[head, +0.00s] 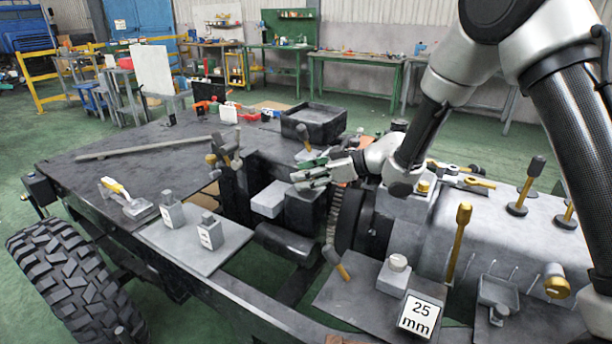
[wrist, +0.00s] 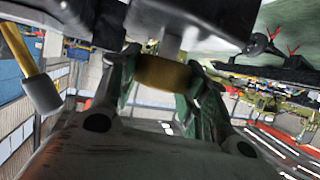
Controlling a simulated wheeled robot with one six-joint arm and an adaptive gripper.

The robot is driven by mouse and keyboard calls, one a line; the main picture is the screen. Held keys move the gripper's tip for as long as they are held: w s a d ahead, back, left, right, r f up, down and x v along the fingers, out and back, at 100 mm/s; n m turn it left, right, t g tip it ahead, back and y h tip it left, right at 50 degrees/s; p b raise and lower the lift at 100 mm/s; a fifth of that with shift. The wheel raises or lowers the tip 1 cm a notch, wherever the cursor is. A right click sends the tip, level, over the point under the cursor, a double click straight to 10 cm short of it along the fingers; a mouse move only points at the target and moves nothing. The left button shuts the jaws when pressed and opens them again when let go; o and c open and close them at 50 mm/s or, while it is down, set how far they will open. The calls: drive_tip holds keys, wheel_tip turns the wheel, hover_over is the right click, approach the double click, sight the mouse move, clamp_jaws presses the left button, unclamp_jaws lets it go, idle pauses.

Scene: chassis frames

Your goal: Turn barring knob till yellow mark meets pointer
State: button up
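A short brass-coloured cylinder (wrist: 163,75), which looks like the knob, sits between my gripper's two green fingers in the wrist view. It is in front of a grey block (wrist: 155,20). My gripper (wrist: 163,68) is partly closed, and both fingers meet the cylinder's sides. In the head view my gripper (head: 300,178) points left above the middle of the chassis, close to a light grey box (head: 270,199). The knob is hidden there by the fingers. I cannot make out a yellow mark or a pointer in either view.
A dark tray (head: 313,120) stands behind my gripper. A coil spring (head: 334,215) hangs below it. Brass-handled levers (head: 459,240) and a "25 mm" block (head: 419,314) are at the right. Grey weights (head: 210,232) stand on a plate at the left. A yellow-handled tool shows in the wrist view (wrist: 15,50).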

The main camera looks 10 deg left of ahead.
drive_tip(key=o, duration=0.3)
drive_tip(key=shift+o, duration=0.2)
drive_tip(key=v, duration=1.2)
